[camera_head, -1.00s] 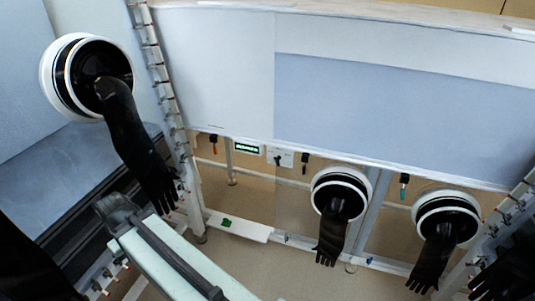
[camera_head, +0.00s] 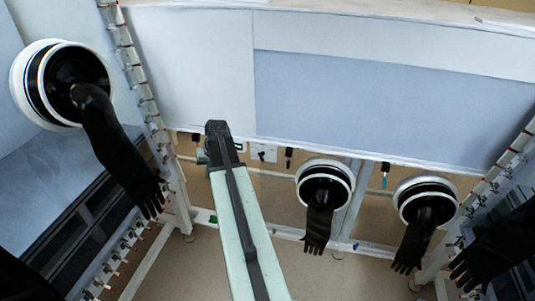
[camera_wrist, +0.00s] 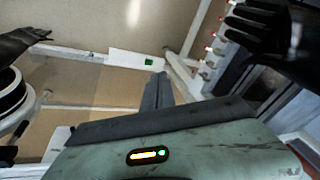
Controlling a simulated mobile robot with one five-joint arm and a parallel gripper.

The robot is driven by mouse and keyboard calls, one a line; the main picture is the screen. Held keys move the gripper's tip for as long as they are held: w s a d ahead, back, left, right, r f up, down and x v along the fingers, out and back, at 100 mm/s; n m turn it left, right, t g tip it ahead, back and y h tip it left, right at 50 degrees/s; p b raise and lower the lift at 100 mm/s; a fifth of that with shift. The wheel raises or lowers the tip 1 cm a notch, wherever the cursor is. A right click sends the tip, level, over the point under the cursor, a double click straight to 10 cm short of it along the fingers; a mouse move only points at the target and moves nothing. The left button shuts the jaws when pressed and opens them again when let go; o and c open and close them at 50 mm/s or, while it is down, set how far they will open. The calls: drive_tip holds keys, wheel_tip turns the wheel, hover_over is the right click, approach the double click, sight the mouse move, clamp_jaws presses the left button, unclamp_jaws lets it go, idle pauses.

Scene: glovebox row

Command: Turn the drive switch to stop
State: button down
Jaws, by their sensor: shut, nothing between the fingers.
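The likely drive switch is a small black knob (camera_head: 262,155) on a white plate on the back panel, just right of my arm in the head view. It is too small to read its position or marks. My gripper (camera_wrist: 159,78) shows in the wrist view as dark fingers, shut and empty, with floor and a white ledge beyond.
Black gloves hang from round ports: a large one (camera_head: 120,150) at left, two (camera_head: 318,215) (camera_head: 418,235) right of the switch, and another at the right edge. A white ledge (camera_wrist: 125,62) with a green patch lies low. A pale window panel (camera_head: 390,100) overhangs the switch area.

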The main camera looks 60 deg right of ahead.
sight(261, 157)
drive_tip(key=s+d+r+m+h, duration=0.1)
drive_tip(key=s+d+m, duration=0.1)
drive_tip(key=s+d, duration=0.55)
drive_tip(key=s+d+r+m+t+h+p, duration=0.15)
drive_tip(key=s+d, duration=0.25)
drive_tip(key=d, duration=0.6)
drive_tip(key=s+d+r+m, duration=0.1)
drive_tip(key=s+d+m, duration=0.1)
drive_tip(key=s+d, duration=0.55)
drive_tip(key=shift+w+d+f+b, duration=0.45)
drive_tip(key=shift+w+f+b, duration=1.15)
drive_tip(key=shift+f+b, duration=0.25)
drive_tip(key=shift+w+d+f+b, duration=0.4)
drive_tip(key=shift+w+f+b, duration=1.15)
drive_tip(key=shift+f+b, duration=0.25)
drive_tip(key=shift+w+d+f+b, duration=0.45)
drive_tip(key=shift+w+f+b, duration=1.2)
drive_tip(key=shift+b, duration=0.25)
